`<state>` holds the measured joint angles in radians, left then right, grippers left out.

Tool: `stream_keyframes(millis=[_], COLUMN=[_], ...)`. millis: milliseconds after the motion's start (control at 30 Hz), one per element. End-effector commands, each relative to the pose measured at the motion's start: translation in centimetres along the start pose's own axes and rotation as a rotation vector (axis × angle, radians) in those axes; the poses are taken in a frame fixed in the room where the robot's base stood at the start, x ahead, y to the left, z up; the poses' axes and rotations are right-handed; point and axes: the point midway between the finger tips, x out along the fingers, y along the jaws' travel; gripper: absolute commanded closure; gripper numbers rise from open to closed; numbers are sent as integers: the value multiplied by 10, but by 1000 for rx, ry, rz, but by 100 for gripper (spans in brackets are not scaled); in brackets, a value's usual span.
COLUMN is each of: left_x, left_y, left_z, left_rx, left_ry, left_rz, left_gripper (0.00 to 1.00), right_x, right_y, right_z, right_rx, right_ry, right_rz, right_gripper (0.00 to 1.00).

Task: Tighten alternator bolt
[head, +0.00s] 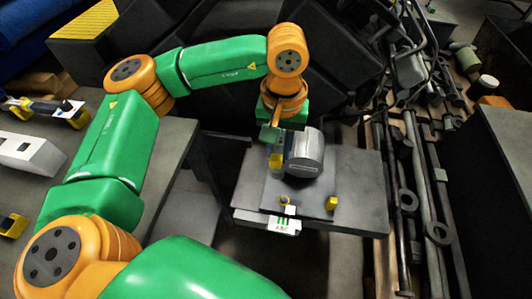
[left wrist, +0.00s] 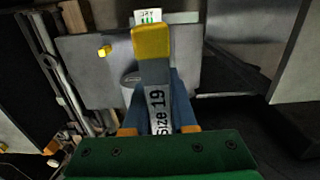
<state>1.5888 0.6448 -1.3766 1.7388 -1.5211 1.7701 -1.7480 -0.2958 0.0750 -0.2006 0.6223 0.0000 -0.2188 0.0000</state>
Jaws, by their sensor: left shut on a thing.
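My left gripper (head: 273,136) is above the work stand beside the alternator. It is shut on a grey wrench with a yellow end (head: 276,160). In the left wrist view the wrench (left wrist: 154,75) reads "Size 19" and points away from the gripper (left wrist: 158,122). The silver and dark round alternator (head: 306,154) stands on a plate, and its edge shows behind the wrench in the left wrist view. Only one yellow bolt (left wrist: 104,51) shows in the left wrist view. My right gripper is out of view.
The stand (head: 362,185) carries a white label (head: 284,225) at its front edge. A grey table (head: 175,140) at left holds a white box (head: 30,155) and yellow-ended tools (head: 14,225). Long pipes and metal parts (head: 425,200) crowd the right.

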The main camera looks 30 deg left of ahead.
Motion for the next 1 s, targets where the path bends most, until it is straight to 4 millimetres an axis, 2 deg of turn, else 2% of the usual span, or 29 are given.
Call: stream_keyframes(millis=[33,100,200,300,367,467,667,967,1000], left_x=[42,61,77,81,80,78,79,93,101], left_y=[8,14,21,23,24,24,23,23,23], left_z=[-4,-9,-14,-16,-16,-16,-15,-13,-14], left_rx=[-48,-117,-188,-236,-293,-486,-1105,-2140,-2268], left_ry=[-5,-5,-2,0,0,-1,-2,-3,0], left_rz=[2,1,0,0,0,-1,-2,-10,-4], left_gripper=[100,100,100,100,100,100,100,100,100], right_x=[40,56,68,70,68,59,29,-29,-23], right_y=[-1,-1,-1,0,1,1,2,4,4], right_z=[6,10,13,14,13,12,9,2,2], right_rx=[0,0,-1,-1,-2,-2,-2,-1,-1], right_ry=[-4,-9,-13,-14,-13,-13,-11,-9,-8], right_rz=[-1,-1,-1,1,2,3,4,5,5], right_gripper=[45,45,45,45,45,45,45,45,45])
